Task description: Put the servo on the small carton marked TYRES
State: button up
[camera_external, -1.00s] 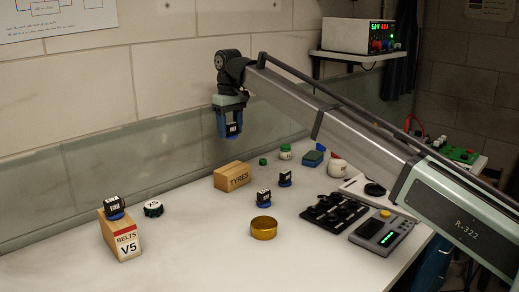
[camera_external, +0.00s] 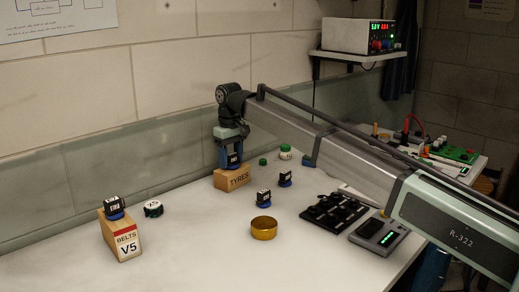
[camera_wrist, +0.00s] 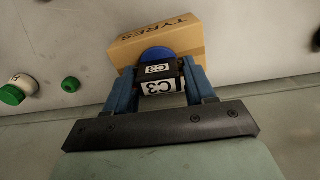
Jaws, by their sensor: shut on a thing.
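My gripper (camera_external: 231,160) is shut on a black servo with a white label and a blue end. In the wrist view the servo (camera_wrist: 158,80) sits between my blue fingers (camera_wrist: 158,90), its label reading C3. The small cardboard carton marked TYRES (camera_external: 236,181) stands on the bench directly below the held servo. It also shows in the wrist view (camera_wrist: 190,45), behind the servo's blue end. The servo's lower end is at or just above the carton's top; I cannot tell whether they touch.
A BELTS V5 carton (camera_external: 123,242) at left bears another servo (camera_external: 114,208). Two more servos (camera_external: 264,198) (camera_external: 285,178) stand right of the TYRES carton. Bench between the cartons is mostly clear.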

jog(key=o, duration=1)
jog(key=shift+f, duration=0.1)
jog(key=shift+o, duration=0.2)
notch_tip(320, 180, up, 12)
jog(key=shift+w+d, duration=0.1)
